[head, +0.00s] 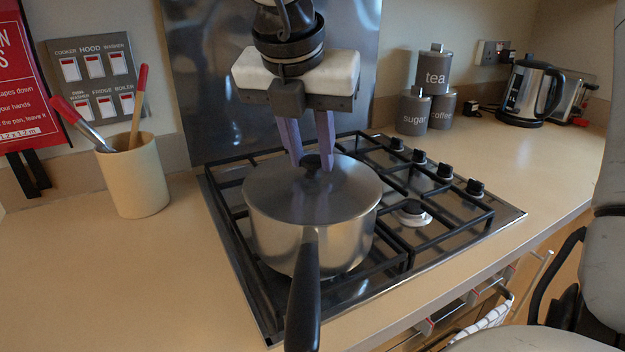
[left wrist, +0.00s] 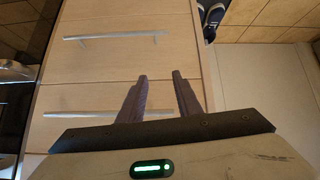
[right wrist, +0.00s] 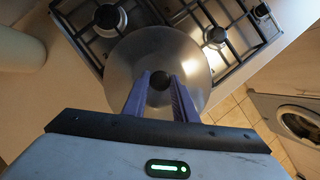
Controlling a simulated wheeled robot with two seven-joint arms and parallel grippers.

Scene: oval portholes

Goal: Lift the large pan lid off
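The large steel pan (head: 290,240) stands on the hob with its black handle (head: 304,300) toward the front. Its steel lid (head: 270,195) lies flat on top, with a black knob (head: 312,164) at the centre. The lid (right wrist: 125,65) and knob (right wrist: 159,81) also show in the right wrist view. My right gripper (head: 311,165) points down from above, its purple fingers open, one on each side of the knob, with little space around it. My left gripper (left wrist: 160,75) is open and empty, away from the pan, facing wooden drawers.
The black pan supports of the hob (head: 440,222) surround the pan. A utensil pot (head: 135,180) stands to the left. Grey canisters (head: 434,72), a kettle (head: 530,90) and a toaster (head: 580,95) stand at the back right. The counter at left front is clear.

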